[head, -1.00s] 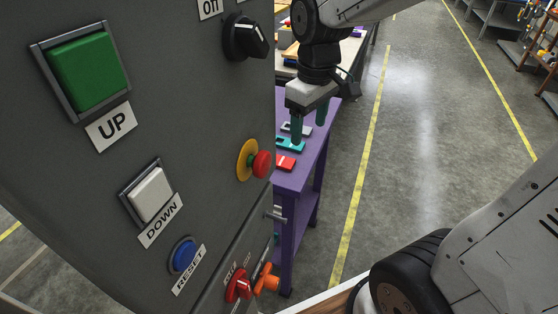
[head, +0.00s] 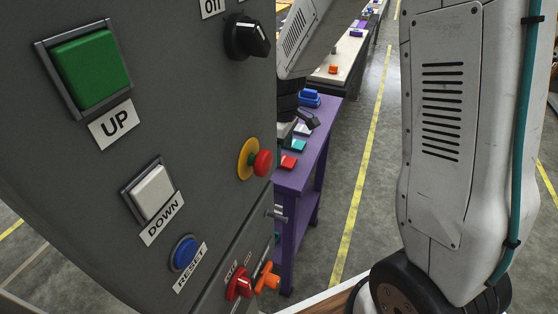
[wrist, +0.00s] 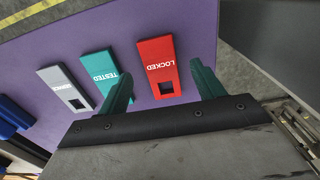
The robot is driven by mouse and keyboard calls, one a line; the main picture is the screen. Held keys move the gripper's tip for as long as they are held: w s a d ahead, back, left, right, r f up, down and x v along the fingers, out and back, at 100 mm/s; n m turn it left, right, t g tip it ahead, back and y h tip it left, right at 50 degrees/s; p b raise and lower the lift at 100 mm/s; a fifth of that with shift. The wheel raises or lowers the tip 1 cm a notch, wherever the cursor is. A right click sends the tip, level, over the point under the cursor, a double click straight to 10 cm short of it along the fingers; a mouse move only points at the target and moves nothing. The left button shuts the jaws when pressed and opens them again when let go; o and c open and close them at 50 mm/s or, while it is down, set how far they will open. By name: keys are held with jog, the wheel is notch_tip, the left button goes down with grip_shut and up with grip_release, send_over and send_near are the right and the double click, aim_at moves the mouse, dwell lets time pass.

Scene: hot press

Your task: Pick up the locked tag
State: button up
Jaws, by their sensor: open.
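The locked tag is a red flat tag (wrist: 160,62) with white lettering and a square hole, lying on the purple table. In the head view its red shape (head: 287,162) shows near the table's front edge. My gripper (wrist: 165,92) is open, its two teal fingers spread on either side of the tag's holed end in the wrist view. The left finger overlaps the teal tested tag in the picture. I cannot tell the height of the fingers above the table. In the head view the fingers are hidden behind the grey panel and my arm.
A teal tag marked TESTED (wrist: 100,72) and a grey tag (wrist: 65,88) lie beside the red one. Blue objects (wrist: 12,118) are at the far left. The grey control panel (head: 200,110) stands close beside the purple table (head: 312,160).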

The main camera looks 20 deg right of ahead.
notch_tip(320, 180, down, 3)
jog(key=shift+r, duration=0.2)
jog(key=c, duration=1.1)
jog(key=shift+o, duration=0.2)
jog(key=shift+r, duration=0.5)
jog(key=r, duration=0.2)
jog(key=shift+s+r, duration=0.35)
jog(key=shift+r, duration=0.05)
jog(key=s+r, duration=0.1)
jog(key=s, duration=1.4)
jog(key=shift+s+d+r, duration=0.15)
jog(key=shift+d, duration=0.25)
